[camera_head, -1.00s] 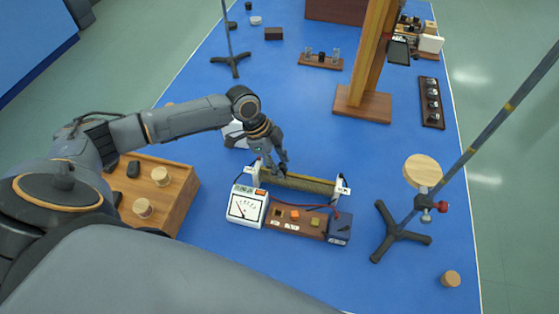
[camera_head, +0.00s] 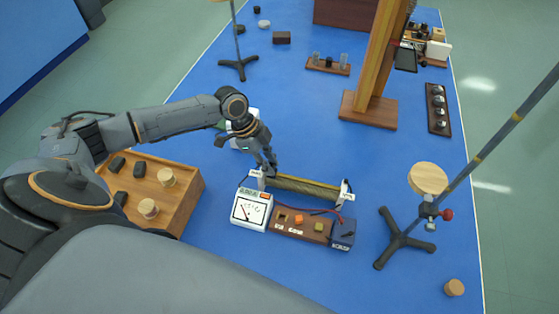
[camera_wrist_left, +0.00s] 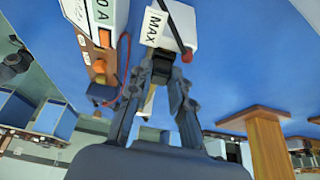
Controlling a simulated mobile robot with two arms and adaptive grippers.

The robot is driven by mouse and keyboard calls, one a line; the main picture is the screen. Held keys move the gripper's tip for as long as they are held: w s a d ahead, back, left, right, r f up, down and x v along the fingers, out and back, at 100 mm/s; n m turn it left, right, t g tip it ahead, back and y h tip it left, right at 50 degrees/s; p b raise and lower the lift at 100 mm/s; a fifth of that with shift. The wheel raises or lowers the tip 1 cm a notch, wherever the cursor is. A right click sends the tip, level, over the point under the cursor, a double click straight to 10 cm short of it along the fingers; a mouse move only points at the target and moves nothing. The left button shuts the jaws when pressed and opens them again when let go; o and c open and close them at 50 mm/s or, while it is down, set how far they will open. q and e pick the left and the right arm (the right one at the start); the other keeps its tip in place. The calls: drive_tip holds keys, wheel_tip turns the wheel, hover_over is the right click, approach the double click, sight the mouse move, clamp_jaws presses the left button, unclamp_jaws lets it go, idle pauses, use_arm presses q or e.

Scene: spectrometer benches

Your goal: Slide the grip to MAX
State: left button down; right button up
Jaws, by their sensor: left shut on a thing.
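The slide rheostat, a tan wound tube (camera_head: 310,187) between two white end posts, stands behind the meter board. The MAX label (camera_wrist_left: 153,27) is on the white end post nearest my left gripper in the left wrist view. My left gripper (camera_head: 268,172) is at the tube's left end in the head view. In the left wrist view its fingers (camera_wrist_left: 165,76) are shut on the dark grip (camera_wrist_left: 163,66), close beside the MAX post. The fingers hide most of the grip, so I cannot tell whether it touches the post. My right gripper is not in view.
A white meter (camera_head: 251,209) and a brown board (camera_head: 290,230) with an orange switch stand in front of the rheostat. A blue box (camera_head: 342,234) is at the board's right. A wooden tray (camera_head: 190,190) is at left, a tripod stand (camera_head: 403,240) at right.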

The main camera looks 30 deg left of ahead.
use_arm(q)
drive_tip(key=c, duration=1.6)
unclamp_jaws()
drive_tip(key=shift+a, duration=0.2)
drive_tip(key=o, duration=0.4)
drive_tip(key=shift+s+a, duration=0.1)
drive_tip(key=shift+r, duration=0.3)
drive_tip(key=v, duration=1.1)
drive_tip(key=shift+a+r, duration=0.2)
drive_tip(key=shift+s+f, duration=0.1)
drive_tip(key=shift+s, duration=0.05)
